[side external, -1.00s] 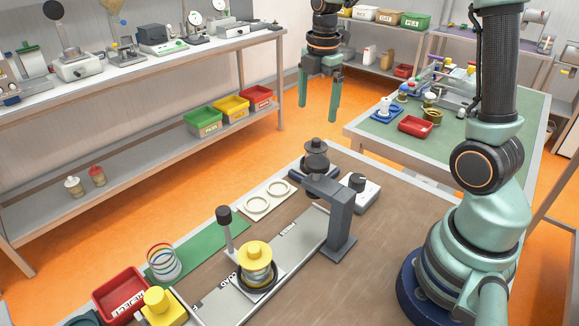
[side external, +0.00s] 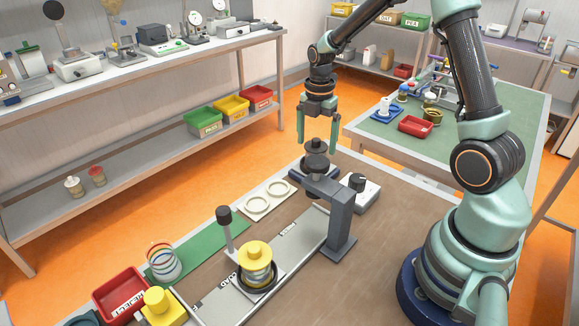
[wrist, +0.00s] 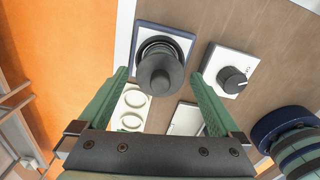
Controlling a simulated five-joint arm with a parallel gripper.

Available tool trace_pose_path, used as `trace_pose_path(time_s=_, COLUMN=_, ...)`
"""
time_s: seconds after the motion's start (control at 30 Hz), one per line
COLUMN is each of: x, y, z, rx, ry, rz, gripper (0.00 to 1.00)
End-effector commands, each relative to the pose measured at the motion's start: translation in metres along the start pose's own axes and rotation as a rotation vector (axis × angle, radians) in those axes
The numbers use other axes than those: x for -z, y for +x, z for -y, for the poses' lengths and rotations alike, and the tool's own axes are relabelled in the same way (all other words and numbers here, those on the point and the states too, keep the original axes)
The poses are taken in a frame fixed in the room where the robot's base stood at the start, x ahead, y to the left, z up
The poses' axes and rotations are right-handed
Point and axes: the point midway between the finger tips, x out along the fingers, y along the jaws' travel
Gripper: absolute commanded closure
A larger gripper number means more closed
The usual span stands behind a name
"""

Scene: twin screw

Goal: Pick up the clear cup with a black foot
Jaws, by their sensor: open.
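A clear cylindrical cup (side external: 257,272) with a yellow knobbed top stands in a black ring at its foot, on the light plate at the front. Another clear cup with coloured bands (side external: 163,262) stands on the green strip; I see no black foot on it. My gripper (side external: 317,147) is open, pointing down, far from both, near a dark stepped round piece (side external: 316,162). In the wrist view the open fingers (wrist: 160,76) show either side of that dark piece (wrist: 160,72); I cannot tell how far above it they are. Neither clear cup shows there.
A grey bracket (side external: 338,215) and a white dial box (side external: 362,192) stand beside the dark piece. A black-topped post (side external: 226,228) rises near the yellow-topped cup. A red tray (side external: 121,294) and yellow block (side external: 161,305) are at front left. The brown board's right side is clear.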

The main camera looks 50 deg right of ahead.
Motion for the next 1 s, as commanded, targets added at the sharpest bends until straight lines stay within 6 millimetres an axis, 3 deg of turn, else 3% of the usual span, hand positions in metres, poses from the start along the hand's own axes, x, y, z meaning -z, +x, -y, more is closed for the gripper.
trace_pose_path(time_s=0.2, x=-0.001, y=0.028, z=0.001, rx=0.003, ry=0.0, rz=-0.002, gripper=0.0)
trace_pose_path(time_s=0.5, x=-0.001, y=0.032, z=0.0, rx=0.0, ry=0.0, rz=0.0, gripper=0.0)
trace_pose_path(time_s=0.7, x=-0.001, y=0.032, z=0.0, rx=0.0, ry=0.0, rz=0.0, gripper=0.77)
trace_pose_path(time_s=0.73, x=-0.001, y=0.032, z=0.0, rx=0.0, ry=0.0, rz=0.0, gripper=0.82)
trace_pose_path(time_s=1.0, x=-0.001, y=0.031, z=0.0, rx=-0.001, ry=0.001, rz=0.0, gripper=0.83)
